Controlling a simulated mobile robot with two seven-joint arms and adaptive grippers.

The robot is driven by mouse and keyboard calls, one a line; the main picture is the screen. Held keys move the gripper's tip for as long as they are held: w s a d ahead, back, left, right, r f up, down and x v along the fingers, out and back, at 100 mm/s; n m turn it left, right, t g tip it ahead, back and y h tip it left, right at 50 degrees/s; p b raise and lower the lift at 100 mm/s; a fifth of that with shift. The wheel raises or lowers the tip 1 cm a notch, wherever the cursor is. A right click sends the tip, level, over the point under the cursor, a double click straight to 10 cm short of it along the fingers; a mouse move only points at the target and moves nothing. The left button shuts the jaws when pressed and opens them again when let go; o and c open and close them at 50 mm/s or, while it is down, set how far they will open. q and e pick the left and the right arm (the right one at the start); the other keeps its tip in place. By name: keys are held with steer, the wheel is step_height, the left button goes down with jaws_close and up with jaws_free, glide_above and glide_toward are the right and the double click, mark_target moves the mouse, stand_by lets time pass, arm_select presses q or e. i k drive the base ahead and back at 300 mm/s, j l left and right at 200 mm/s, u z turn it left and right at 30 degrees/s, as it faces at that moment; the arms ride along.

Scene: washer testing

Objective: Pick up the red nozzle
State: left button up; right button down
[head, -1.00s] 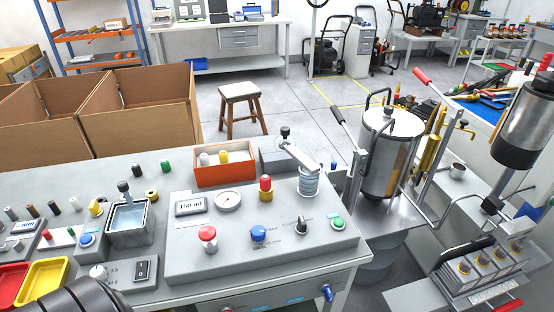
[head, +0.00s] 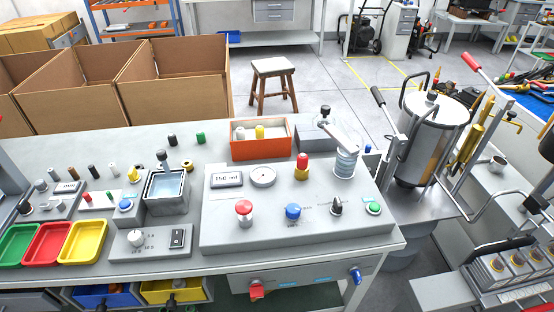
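A red-topped nozzle (head: 302,161) with a brass-yellow lower part stands upright on the grey test panel (head: 225,235), left of the clear ribbed cylinder (head: 346,163). Other red parts also show: a round red knob (head: 243,207) on the same panel, and a small red-tipped piece (head: 87,197) on a small block at the left. I cannot tell for certain which is meant, but the red and brass piece looks most like a nozzle. Neither of my grippers is in view.
An orange box (head: 260,148) with small parts stands behind the panel. A water basin (head: 167,190) and green, red and yellow trays (head: 83,240) lie to the left. Cardboard boxes (head: 172,85) stand behind the table, and a metal tank (head: 432,135) stands at its right.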

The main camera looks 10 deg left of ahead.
mark_target(302, 158)
steer(key=j+z, duration=0.2)
steer(key=z, duration=0.2)
steer(key=j+z, duration=0.15)
steer(key=z, duration=0.2)
steer(key=j+z, duration=0.15)
steer(key=z, duration=0.25)
steer(key=k, duration=0.05)
